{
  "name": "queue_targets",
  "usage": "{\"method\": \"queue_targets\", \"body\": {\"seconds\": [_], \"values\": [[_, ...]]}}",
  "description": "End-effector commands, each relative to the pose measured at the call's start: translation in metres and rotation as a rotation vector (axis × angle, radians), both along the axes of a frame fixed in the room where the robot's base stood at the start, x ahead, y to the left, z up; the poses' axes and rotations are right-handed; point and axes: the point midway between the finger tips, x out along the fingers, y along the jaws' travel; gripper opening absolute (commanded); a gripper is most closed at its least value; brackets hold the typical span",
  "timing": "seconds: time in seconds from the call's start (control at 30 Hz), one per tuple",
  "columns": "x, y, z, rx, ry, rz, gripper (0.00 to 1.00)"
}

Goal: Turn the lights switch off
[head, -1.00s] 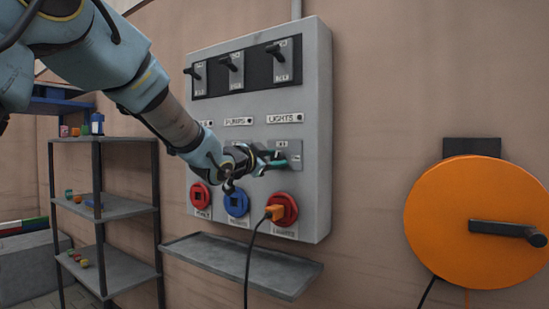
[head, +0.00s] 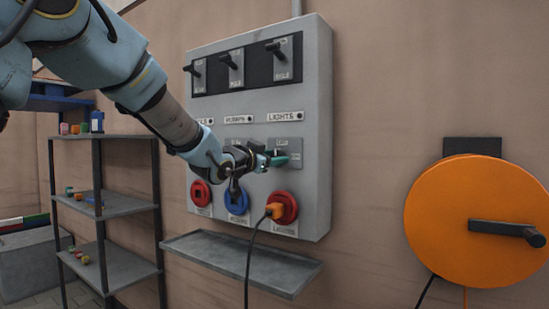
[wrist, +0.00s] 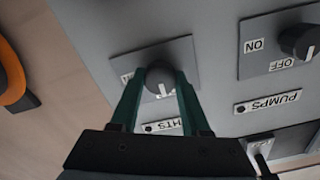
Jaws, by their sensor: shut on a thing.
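The lights switch is a dark round knob (wrist: 160,75) with a white pointer mark, on a grey plate (head: 294,148) below the LIGHTS label (head: 281,116). In the wrist view, where the label is upside down, the mark points toward the partly hidden LIGHTS label (wrist: 165,125). My gripper (wrist: 158,88) is shut on the knob, one green finger on each side. The gripper (head: 276,159) covers the knob in the head view. The plate's ON and OFF words are mostly hidden by the fingers.
The PUMPS knob (wrist: 300,40) sits beside it. An orange plug (head: 274,211) with a hanging cable is in the lower red socket (head: 289,203). A grey ledge (head: 240,262) juts out below the panel. An orange reel (head: 470,225) is at the right, shelves (head: 115,208) at the left.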

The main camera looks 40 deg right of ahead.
Motion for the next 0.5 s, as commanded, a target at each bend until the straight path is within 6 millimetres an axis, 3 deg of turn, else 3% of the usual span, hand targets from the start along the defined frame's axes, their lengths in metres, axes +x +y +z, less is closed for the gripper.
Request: {"method": "queue_targets", "body": {"seconds": [0.07,0.1,0.33,0.5], "values": [[0.0,0.0002,-0.0022,0.003,0.004,0.001,0.0],[0.0,0.0002,-0.0022,0.003,0.003,0.001,0.51],[0.0,0.0001,-0.0011,0.002,0.002,0.0,0.76],[0.0,0.0,-0.0006,0.001,0.0,0.0,0.76]]}}
